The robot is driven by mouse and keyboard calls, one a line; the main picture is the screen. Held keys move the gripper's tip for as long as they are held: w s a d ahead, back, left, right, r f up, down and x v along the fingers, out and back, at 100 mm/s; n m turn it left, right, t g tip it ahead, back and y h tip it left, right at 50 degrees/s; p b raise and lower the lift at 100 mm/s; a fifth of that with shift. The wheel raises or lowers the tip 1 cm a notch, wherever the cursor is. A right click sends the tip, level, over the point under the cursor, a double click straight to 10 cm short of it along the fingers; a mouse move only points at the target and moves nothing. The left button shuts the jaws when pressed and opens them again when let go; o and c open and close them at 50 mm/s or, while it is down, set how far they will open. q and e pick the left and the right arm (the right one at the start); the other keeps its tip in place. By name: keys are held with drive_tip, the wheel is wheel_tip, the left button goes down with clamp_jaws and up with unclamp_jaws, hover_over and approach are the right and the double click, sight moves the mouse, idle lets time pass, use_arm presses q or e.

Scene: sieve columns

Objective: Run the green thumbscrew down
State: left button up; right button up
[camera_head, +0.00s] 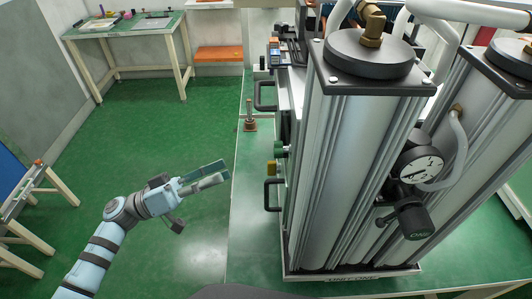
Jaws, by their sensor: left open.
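A green knob (280,149), likely the green thumbscrew, sticks out from the left side of the tall column machine (345,150). A yellow knob (271,167) sits just below it. My left gripper (222,172) is to the left of the green knob and somewhat lower in the picture, apart from it. It is open and nothing shows in it. My right gripper is not in view.
Black handles (268,194) stick out from the machine's left side above and below the knobs. A workbench (125,25) is at the back left. Green floor lies open on the left.

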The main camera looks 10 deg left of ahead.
sight(282, 149)
use_arm(q)
drive_tip(key=p+x, duration=0.1)
drive_tip(key=x, duration=1.1)
drive_tip(key=shift+p, duration=0.3)
clamp_jaws()
